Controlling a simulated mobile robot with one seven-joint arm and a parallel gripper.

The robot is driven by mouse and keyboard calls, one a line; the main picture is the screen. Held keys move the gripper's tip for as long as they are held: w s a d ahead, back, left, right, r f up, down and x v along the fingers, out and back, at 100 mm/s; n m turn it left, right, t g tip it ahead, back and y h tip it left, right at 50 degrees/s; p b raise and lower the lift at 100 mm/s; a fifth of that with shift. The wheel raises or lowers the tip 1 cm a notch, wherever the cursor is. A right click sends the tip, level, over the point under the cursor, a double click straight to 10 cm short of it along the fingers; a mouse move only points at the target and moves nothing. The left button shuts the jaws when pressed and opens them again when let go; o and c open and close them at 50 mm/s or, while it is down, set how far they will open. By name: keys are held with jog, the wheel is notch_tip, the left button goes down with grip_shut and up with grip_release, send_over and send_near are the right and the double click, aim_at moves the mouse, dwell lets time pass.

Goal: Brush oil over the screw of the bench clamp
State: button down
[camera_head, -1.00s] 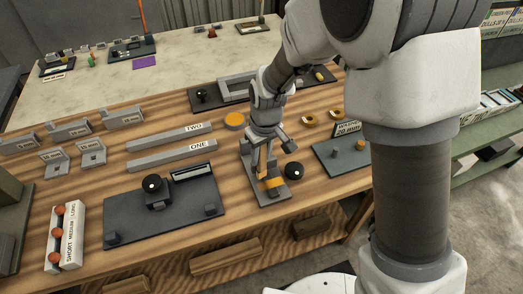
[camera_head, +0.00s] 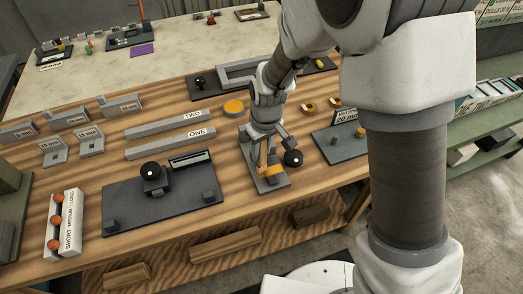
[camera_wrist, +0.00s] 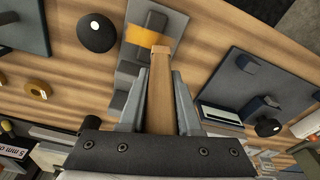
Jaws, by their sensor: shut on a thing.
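My gripper (camera_wrist: 160,100) is shut on a light wooden stick, the brush handle (camera_wrist: 160,85), which points away from the wrist. In the head view my gripper (camera_head: 265,142) is low over a grey stepped block on a base plate (camera_head: 272,184), which looks like the bench clamp. An orange band (camera_wrist: 143,36) lies across that block, right beside the far end of the stick. I cannot tell whether they touch. The bristles and the clamp's screw cannot be made out. The grey block also shows in the wrist view (camera_wrist: 128,75).
A black round knob (camera_head: 293,158) stands close to the right of the block. A dark plate with a black-knobbed fixture (camera_head: 125,205) lies left, and a green-grey plate with pegs (camera_head: 335,146) right. Grey bars (camera_head: 170,143) lie behind left. Bare wood shows between them.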

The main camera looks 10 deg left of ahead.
notch_tip(320, 180, up, 8)
jog(key=w+p, duration=0.1)
jog(key=p, duration=0.4)
jog(key=shift+a, duration=0.25)
jog(key=shift+f+b, duration=0.1)
jog(key=shift+b, duration=0.2)
dwell(0.4)
jog(key=b, duration=0.3)
jog(key=shift+f+b, duration=0.25)
jog(key=shift+b, duration=0.1)
jog(key=shift+w+b, duration=0.1)
jog(key=shift+b, duration=0.4)
jog(key=shift+r+b, duration=0.2)
jog(key=shift+b, duration=0.5)
jog(key=shift+f, duration=0.1)
